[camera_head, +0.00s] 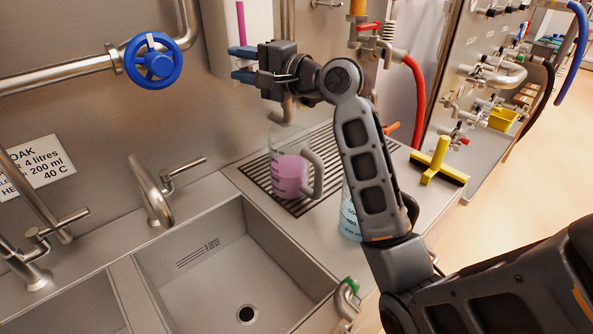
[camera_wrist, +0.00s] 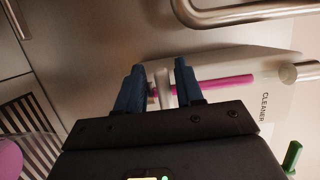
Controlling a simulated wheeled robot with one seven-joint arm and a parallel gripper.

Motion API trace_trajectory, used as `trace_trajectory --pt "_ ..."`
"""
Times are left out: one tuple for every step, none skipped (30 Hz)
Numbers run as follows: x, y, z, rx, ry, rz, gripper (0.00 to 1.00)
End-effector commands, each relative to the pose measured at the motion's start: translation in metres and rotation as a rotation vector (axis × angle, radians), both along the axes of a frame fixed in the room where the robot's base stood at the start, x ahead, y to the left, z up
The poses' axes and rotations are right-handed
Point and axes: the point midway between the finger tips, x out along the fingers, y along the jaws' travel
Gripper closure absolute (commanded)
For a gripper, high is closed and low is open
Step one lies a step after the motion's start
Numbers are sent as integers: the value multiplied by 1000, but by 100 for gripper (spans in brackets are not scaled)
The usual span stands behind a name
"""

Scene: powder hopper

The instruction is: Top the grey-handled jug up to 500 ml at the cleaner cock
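The grey-handled jug (camera_head: 290,177) is clear, stands upright on the slotted drain grate and holds pink liquid in its lower part; its marks are too small to read. Its edge shows at the left in the wrist view (camera_wrist: 12,155). The white cleaner dispenser (camera_head: 217,35) with a pink sight tube is on the wall above; its "CLEANER" label shows in the wrist view (camera_wrist: 264,108). A spout (camera_head: 288,108) points down over the jug. My gripper (camera_head: 240,64) is at the dispenser, its blue fingers apart (camera_wrist: 160,80), with a pale grey lever (camera_wrist: 164,88) between them.
A second jug (camera_head: 349,218) with pale blue contents stands right of the grate, partly behind my arm. A sink (camera_head: 200,281) lies in front. A yellow squeegee (camera_head: 437,165) lies on the right counter. A blue handwheel (camera_head: 153,61) and tap (camera_head: 157,190) are left.

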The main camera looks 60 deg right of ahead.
Motion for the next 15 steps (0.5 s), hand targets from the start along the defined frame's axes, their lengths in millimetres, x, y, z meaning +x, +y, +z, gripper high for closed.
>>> trace_trajectory --pt "0 0 1 -1 -2 0 58" --pt "0 0 1 -1 -2 0 55" --pt "0 0 1 -1 -2 0 53" --pt "0 0 1 -1 -3 1 53" --pt "0 1 1 -1 -3 1 53" --pt "0 1 2 -1 -3 1 53" --pt "0 1 2 -1 -3 1 53" --pt "0 1 2 -1 -3 2 53" --pt "0 1 2 -1 -3 2 53" --pt "-2 1 2 -1 -4 2 53" --pt "-4 2 2 -1 -4 2 53" --pt "-8 3 2 -1 -3 1 53" --pt "-12 4 1 -1 -3 1 53" --pt "-17 6 2 -1 -4 1 53" --pt "-23 8 1 0 -4 1 53"
